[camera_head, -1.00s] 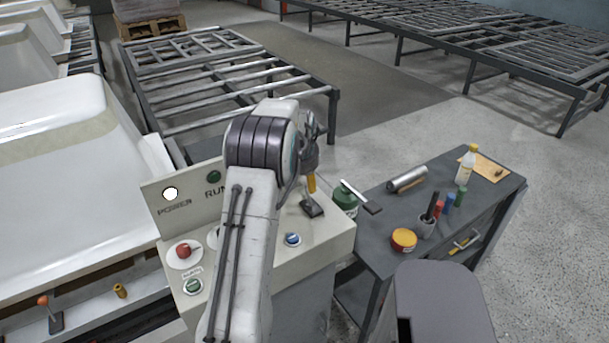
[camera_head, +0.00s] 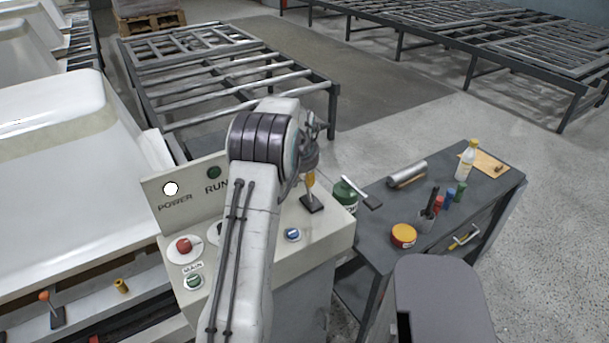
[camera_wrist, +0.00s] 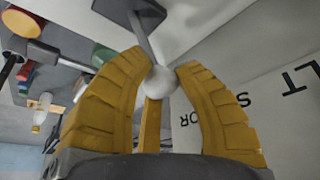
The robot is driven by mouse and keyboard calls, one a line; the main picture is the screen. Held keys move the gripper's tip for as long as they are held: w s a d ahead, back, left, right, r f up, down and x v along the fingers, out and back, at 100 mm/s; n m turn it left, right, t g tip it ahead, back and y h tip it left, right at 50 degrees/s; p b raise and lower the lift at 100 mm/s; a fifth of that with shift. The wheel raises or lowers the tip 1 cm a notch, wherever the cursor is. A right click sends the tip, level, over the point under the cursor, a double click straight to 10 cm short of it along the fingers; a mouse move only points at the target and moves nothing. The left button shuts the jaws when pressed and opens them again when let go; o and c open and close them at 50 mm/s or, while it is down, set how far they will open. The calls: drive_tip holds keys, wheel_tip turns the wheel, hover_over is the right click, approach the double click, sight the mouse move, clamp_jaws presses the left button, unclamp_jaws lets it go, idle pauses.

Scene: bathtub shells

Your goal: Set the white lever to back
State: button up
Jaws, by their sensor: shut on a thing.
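The white lever has a round white knob (camera_wrist: 161,81) on a thin grey shaft that rises from a dark base plate. The base plate (camera_head: 312,204) sits on top of the pale control console, near its right side. In the wrist view the yellow fingers of my gripper (camera_wrist: 160,70) close around the knob from both sides. In the head view my gripper (camera_head: 309,181) is above the base plate; the knob is hidden there by the fingers. The shaft looks slightly tilted, but its exact setting is hard to tell.
The console (camera_head: 325,238) also carries a red knob (camera_head: 184,245), a blue knob (camera_head: 292,234) and a green button (camera_head: 193,281). A green canister (camera_head: 345,195) stands close on the right. Beyond it, a dark workbench (camera_head: 375,222) holds a bottle, a yellow-topped can and tools.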

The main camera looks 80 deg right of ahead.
clamp_jaws()
